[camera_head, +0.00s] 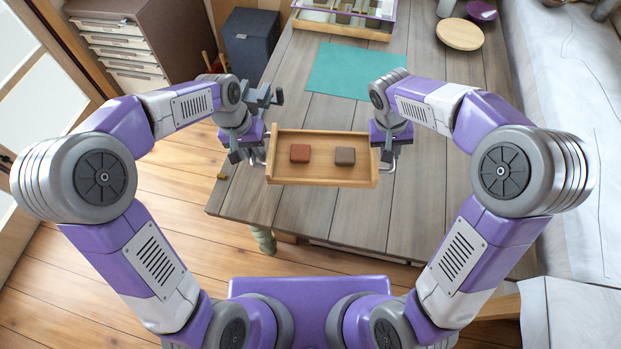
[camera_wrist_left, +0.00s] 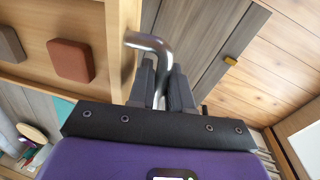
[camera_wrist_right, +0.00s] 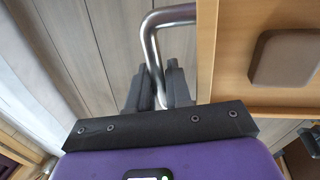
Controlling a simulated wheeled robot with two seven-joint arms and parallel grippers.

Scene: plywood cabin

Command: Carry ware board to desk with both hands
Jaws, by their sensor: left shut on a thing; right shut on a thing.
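The ware board (camera_head: 322,180) is a shallow wooden tray with a raised rim and a metal handle at each end. A red-brown block (camera_head: 300,153) and a grey-brown block (camera_head: 345,156) lie in it, apart from each other. My left gripper (camera_head: 262,157) is shut on the left handle (camera_wrist_left: 150,42). My right gripper (camera_head: 384,158) is shut on the right handle (camera_wrist_right: 152,40). In the head view the board appears over the near part of the grey plank desk (camera_head: 420,190). I cannot tell whether it touches the desk.
A teal mat (camera_head: 352,71) lies on the desk beyond the board. A divided tray (camera_head: 345,30) is at the back, and a round wooden disc (camera_head: 460,34) and purple bowl (camera_head: 481,10) at the back right. A drawer cabinet (camera_head: 125,50) and dark bin (camera_head: 250,43) stand left.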

